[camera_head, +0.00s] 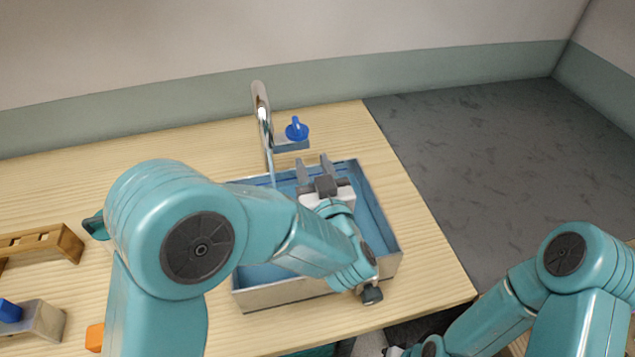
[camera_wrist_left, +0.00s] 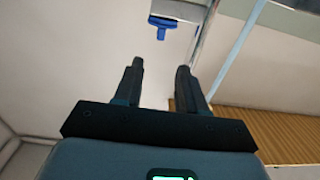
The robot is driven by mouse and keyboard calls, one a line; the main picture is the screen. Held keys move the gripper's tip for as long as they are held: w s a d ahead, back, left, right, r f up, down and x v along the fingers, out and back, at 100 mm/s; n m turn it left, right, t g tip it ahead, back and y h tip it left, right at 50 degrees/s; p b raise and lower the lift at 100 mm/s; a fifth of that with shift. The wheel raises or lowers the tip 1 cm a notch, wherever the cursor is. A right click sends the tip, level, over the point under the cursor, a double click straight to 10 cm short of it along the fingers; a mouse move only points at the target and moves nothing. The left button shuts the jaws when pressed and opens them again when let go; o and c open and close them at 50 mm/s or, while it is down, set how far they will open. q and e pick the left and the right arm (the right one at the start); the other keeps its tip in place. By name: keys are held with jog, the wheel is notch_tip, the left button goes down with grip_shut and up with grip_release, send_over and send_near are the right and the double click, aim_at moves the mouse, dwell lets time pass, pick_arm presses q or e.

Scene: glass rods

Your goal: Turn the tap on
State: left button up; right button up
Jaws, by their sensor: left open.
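The tap has a tall chrome spout (camera_head: 262,112) behind the sink and a blue handle (camera_head: 297,130) to its right, on a small blue-grey base. My left gripper (camera_head: 314,165) is open and empty over the back part of the sink, its fingers pointing at the back, short of the handle. The blue handle also shows in the left wrist view (camera_wrist_left: 160,24), beyond and between the two open fingertips (camera_wrist_left: 160,66), with a gap. My right arm is at the lower right; its gripper fingers are not visible.
The metal sink (camera_head: 385,265) with a blue inside lies below my left arm. A wooden rack (camera_head: 62,241), a grey block with a blue piece (camera_head: 45,320) and an orange block (camera_head: 94,338) are at the left. The table's right edge drops to a dark floor.

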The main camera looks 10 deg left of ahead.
pick_arm(q)
jog(key=shift+v, duration=1.5)
